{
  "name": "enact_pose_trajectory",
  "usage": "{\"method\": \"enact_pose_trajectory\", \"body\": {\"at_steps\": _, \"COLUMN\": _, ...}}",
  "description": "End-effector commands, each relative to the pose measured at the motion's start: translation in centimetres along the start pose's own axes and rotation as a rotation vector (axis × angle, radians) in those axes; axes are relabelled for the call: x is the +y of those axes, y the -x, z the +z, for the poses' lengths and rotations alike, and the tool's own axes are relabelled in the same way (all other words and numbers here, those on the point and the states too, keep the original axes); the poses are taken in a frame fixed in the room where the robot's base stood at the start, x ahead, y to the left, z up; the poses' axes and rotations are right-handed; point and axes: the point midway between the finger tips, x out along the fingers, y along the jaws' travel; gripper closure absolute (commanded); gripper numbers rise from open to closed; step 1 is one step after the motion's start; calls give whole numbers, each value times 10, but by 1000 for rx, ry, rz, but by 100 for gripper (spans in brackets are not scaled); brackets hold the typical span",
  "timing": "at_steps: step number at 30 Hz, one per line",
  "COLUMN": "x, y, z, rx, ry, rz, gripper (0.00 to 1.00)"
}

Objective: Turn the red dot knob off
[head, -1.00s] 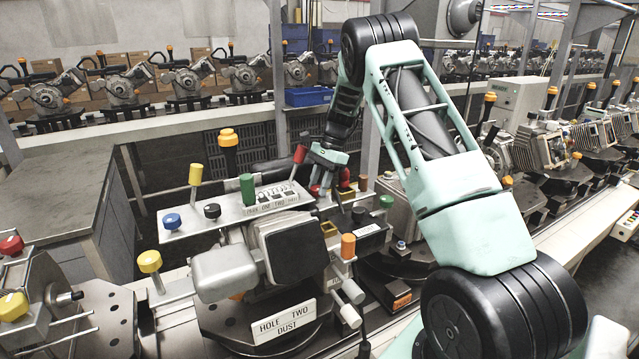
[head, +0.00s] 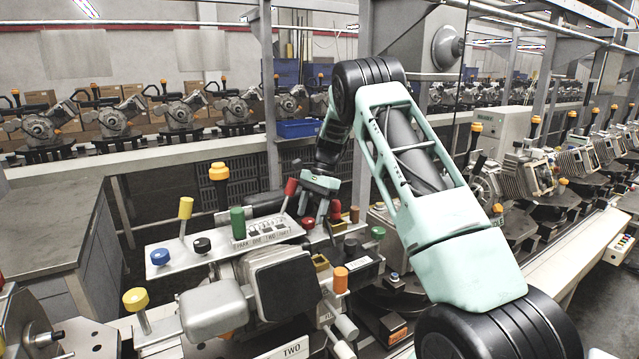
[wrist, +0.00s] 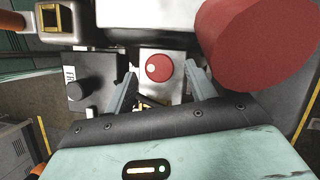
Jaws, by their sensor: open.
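In the wrist view a small round red knob with a pale dot on its left part (wrist: 163,69) sits on a light metal plate. My gripper (wrist: 160,76) is open, with one finger to the left of the knob and one to the right. Nothing is held, and whether a finger touches the knob I cannot tell. In the head view my gripper (head: 319,205) points down over the machine's far side, among red parts. Which of those is the knob is unclear there.
A large red cylinder (wrist: 256,42) stands close to the right finger in the wrist view. A black knob on a dark box (wrist: 82,91) is at left. In the head view a red-handled lever (head: 290,188) and a green handle (head: 238,223) stand left of my gripper.

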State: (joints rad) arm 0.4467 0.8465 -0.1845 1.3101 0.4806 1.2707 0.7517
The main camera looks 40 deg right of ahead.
Motion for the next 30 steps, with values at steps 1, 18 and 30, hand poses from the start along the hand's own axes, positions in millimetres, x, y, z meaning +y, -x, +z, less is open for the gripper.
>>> {"method": "enact_pose_trajectory", "body": {"at_steps": 1, "x": 0, "y": 7, "z": -2, "rx": 4, "ry": 0, "rz": -5, "gripper": 45}}
{"method": "enact_pose_trajectory", "body": {"at_steps": 18, "x": 0, "y": 133, "z": -1, "rx": 4, "ry": 0, "rz": -3, "gripper": 45}}
{"method": "enact_pose_trajectory", "body": {"at_steps": 30, "x": 0, "y": 159, "z": 0, "rx": 1, "ry": 0, "rz": -1, "gripper": 45}}
